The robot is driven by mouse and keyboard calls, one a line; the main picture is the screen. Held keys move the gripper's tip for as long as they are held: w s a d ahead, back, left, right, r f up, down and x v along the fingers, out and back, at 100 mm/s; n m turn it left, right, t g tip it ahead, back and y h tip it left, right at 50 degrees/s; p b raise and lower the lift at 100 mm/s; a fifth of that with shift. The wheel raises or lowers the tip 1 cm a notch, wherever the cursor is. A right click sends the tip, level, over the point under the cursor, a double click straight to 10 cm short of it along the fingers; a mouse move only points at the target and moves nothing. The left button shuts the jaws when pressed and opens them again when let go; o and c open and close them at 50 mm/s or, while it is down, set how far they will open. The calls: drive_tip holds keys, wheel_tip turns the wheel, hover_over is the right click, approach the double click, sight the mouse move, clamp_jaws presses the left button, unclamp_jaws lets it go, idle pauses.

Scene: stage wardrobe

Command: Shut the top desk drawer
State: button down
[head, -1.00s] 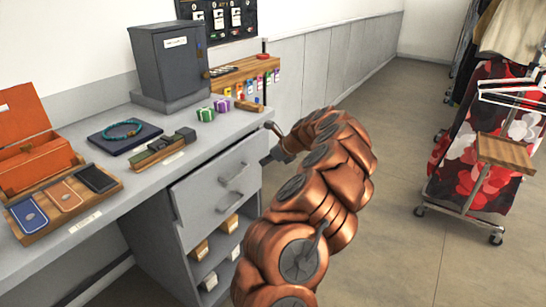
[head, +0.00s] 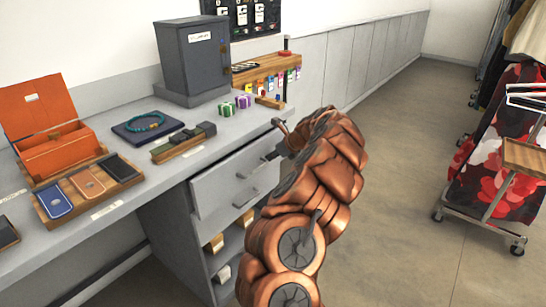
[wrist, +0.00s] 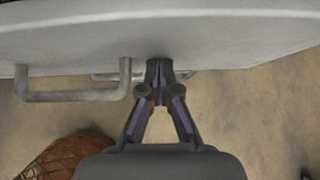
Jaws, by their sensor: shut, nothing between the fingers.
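The top desk drawer (head: 222,190) has a pale grey front with a bar handle (head: 251,169), under the desk top's front edge. How far it stands out is hard to tell in the head view. My gripper (wrist: 158,69) is shut and empty. In the wrist view its fingertips are at the grey front, right of a bar handle (wrist: 75,95); whether they touch is unclear. A second handle (wrist: 186,74) shows partly behind the fingers. In the head view my arm hides the right part of the drawers, and the gripper is mostly hidden.
The grey desk (head: 130,215) holds an orange box (head: 55,150), a tray of cases (head: 45,209), a necklace pad (head: 165,131) and a dark cabinet (head: 192,60). Open shelves with small boxes lie below. A clothes rack (head: 480,222) stands right. The floor between is clear.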

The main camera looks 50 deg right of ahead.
drive_tip(key=shift+w+a+p, duration=0.1)
drive_tip(key=shift+w+p, duration=0.8)
drive_tip(key=shift+w, duration=1.1)
drive_tip(key=shift+w+a+r, duration=0.15)
drive_tip(key=shift+w, duration=0.1)
drive_tip(key=shift+w+a, duration=0.1)
drive_tip(key=shift+w, duration=0.05)
drive_tip(key=shift+r, duration=0.1)
drive_tip(key=p, duration=0.3)
approach(266, 148)
wheel_tip(266, 148, down, 2)
drive_tip(key=s, duration=0.3)
drive_tip(key=shift+w+d, duration=0.2)
drive_tip(key=shift+d, duration=0.1)
